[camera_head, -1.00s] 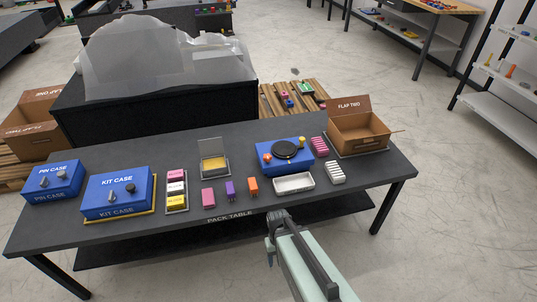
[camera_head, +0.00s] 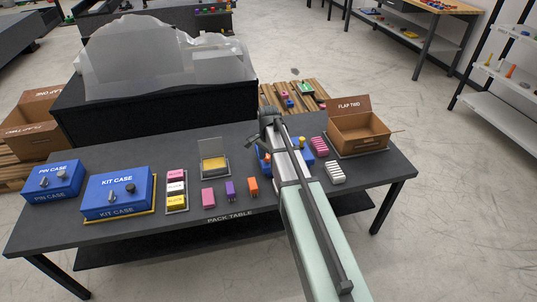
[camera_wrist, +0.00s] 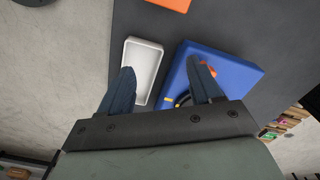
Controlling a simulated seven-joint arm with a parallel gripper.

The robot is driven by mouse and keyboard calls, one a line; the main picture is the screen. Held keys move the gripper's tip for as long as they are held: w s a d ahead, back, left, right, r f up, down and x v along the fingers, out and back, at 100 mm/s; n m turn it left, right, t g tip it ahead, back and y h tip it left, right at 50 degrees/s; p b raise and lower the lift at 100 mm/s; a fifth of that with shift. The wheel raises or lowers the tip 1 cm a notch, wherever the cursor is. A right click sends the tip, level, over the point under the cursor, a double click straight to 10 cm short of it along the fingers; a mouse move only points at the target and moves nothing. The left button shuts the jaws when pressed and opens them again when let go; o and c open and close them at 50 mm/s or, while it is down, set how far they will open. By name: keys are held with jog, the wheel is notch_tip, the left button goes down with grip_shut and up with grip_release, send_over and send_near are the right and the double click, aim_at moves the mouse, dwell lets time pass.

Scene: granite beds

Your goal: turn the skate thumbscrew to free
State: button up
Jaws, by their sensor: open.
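A blue unit (camera_head: 308,151) with a black round disc and small orange-yellow knobs on top, likely the skate, stands at the right of the pack table. In the head view my arm now hides most of it. The wrist view shows its blue body (camera_wrist: 240,75), an orange-red knob (camera_wrist: 209,68) near the right finger and part of a dark ring beneath that finger. My gripper (camera_wrist: 160,66) is open and empty, its fingers spread above the gap between a white tray and the blue unit. I cannot tell which knob is the thumbscrew.
The white tray (camera_wrist: 143,72) lies beside the blue unit. An open carton (camera_head: 360,135) and pink and white ribbed blocks stand right.

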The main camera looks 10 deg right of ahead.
aim_at(269, 156)
jog(key=w+d+r+m, duration=0.2)
jog(key=w+r+m, duration=0.3)
jog(key=w+r, duration=0.35)
jog(key=f, duration=0.9)
jog(key=s+f, duration=0.1)
jog(key=f, duration=0.3)
jog(key=shift+f, duration=0.15)
jog(key=c, duration=1)
